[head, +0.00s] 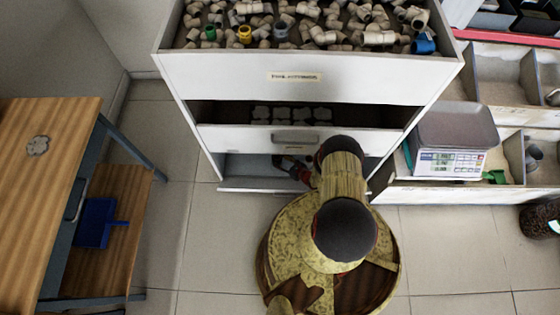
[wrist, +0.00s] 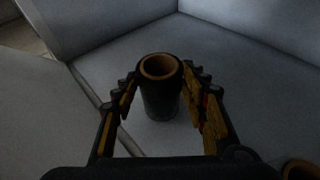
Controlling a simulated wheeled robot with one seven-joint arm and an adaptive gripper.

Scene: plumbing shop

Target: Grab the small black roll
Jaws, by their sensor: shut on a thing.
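The small black roll (wrist: 161,95) stands upright in the wrist view, with a tan ring around its open top. My gripper (wrist: 164,84) has one finger on each side of it and is shut on it. The roll is inside a pale grey compartment and seems to stand on or close to its floor. In the head view my gripper (head: 296,171) reaches into the low bottom drawer of the white cabinet. The roll cannot be made out there, as my arm and the drawer above cover much of the opening.
Another tan-ringed roll (wrist: 301,170) is partly visible at the wrist view's lower right corner. Pale drawer walls (wrist: 110,25) rise close behind. Above, the cabinet's top drawer (head: 290,78) holds many pipe fittings. A wooden table (head: 40,190) stands left, a scale (head: 452,150) right.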

